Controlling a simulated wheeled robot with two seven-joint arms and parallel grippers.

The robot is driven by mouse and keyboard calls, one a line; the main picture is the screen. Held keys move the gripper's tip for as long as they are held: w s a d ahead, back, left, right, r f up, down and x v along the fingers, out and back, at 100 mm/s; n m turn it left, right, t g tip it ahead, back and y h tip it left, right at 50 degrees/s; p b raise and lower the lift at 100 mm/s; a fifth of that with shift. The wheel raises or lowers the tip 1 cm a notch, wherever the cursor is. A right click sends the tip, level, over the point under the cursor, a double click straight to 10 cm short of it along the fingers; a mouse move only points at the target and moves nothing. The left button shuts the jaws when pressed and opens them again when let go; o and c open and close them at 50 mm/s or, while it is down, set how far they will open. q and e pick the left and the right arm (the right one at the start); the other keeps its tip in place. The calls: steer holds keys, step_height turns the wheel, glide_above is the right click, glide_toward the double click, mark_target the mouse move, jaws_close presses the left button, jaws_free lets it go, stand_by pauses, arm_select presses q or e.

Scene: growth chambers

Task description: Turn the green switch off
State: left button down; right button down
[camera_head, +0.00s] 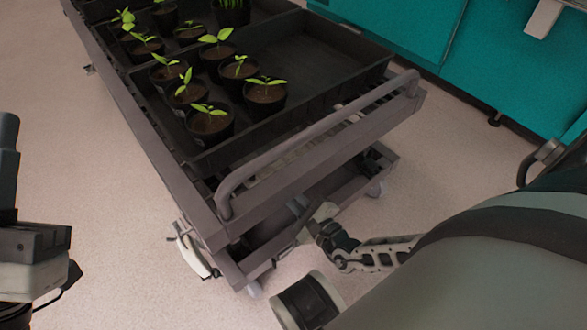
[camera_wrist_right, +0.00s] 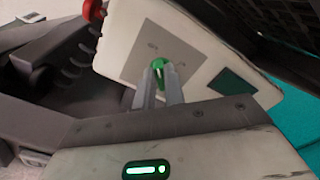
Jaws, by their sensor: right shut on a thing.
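In the right wrist view, the green switch (camera_wrist_right: 158,65) stands out from a grey plate (camera_wrist_right: 140,52) on a white box (camera_wrist_right: 192,46). My right gripper (camera_wrist_right: 160,78) is shut on the switch, with one finger on either side. The switch's lower part is hidden between the fingers. In the head view, my right arm reaches in from the right to the cart's near end, and the switch cannot be made out there. Part of my left arm's end (camera_head: 32,245) shows at the left edge, away from the cart. Its fingers cannot be made out.
A dark cart (camera_head: 160,150) with a bar handle (camera_head: 320,130) carries trays of potted seedlings (camera_head: 208,120). The white box also has a red knob (camera_wrist_right: 94,10) and a dark screen (camera_wrist_right: 232,82). Teal cabinets (camera_head: 400,25) stand at the back right. The floor left of the cart is clear.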

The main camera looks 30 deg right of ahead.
arm_select(q)
steer(key=shift+f, duration=0.1)
stand_by(0.4)
arm_select(e)
steer(key=c, duration=1.5)
jaws_free()
